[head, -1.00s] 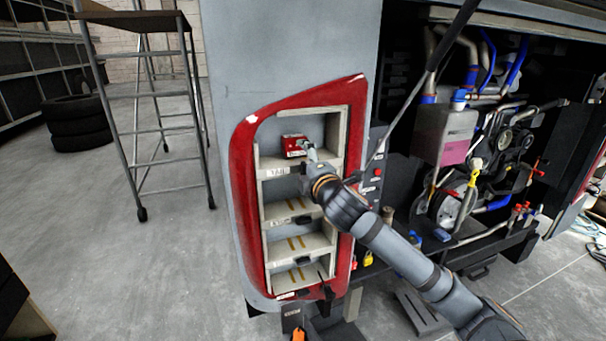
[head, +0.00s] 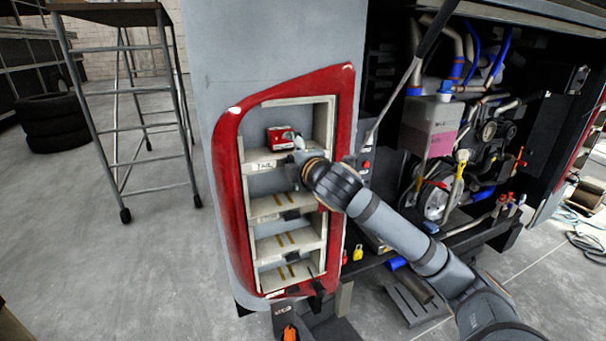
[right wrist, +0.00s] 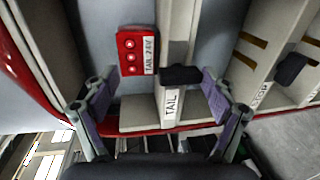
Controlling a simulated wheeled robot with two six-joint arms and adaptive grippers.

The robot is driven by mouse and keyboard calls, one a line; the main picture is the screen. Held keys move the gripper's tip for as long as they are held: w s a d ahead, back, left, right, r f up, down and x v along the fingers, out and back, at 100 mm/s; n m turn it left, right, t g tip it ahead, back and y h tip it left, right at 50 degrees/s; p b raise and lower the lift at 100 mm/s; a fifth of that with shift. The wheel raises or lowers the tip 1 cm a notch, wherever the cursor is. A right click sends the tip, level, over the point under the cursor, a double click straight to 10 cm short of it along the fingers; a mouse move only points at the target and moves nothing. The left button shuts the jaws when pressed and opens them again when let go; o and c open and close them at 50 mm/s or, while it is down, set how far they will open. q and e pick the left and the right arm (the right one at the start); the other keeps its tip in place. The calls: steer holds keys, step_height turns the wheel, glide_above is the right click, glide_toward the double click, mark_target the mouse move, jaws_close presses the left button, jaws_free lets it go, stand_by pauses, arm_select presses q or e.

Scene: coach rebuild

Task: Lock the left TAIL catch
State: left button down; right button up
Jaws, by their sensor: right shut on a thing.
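The red-framed tail bay (head: 232,190) is open on the coach's grey rear corner, with several pale shelves. A red module (head: 281,137) sits in its top compartment; in the right wrist view it shows a "TAIL 24V" label (right wrist: 149,53). Below it, the shelf edge carries a TAIL label (head: 265,165). The black TAIL catch (right wrist: 181,74) lies across that edge, between my right gripper's fingers (right wrist: 160,98). In the head view my right gripper (head: 297,160) is at the right end of this shelf and hides the catch. My left gripper is out of view.
Lower shelves have more dark catches (head: 291,214) and yellow stripes. The engine bay (head: 440,150) with pipes and hoses is open to the right. A wheeled ladder (head: 120,110) and stacked tyres (head: 52,120) stand on the left. The floor (head: 130,270) at front left is clear.

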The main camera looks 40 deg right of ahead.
arm_select(q)
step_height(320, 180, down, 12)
steer(key=b, duration=1.2)
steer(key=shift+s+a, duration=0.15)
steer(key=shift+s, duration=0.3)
arm_select(e)
steer(key=v, duration=1.2)
steer(key=shift+s+a+f, duration=0.15)
steer(key=shift+a, duration=0.05)
steer(key=shift+f, duration=0.1)
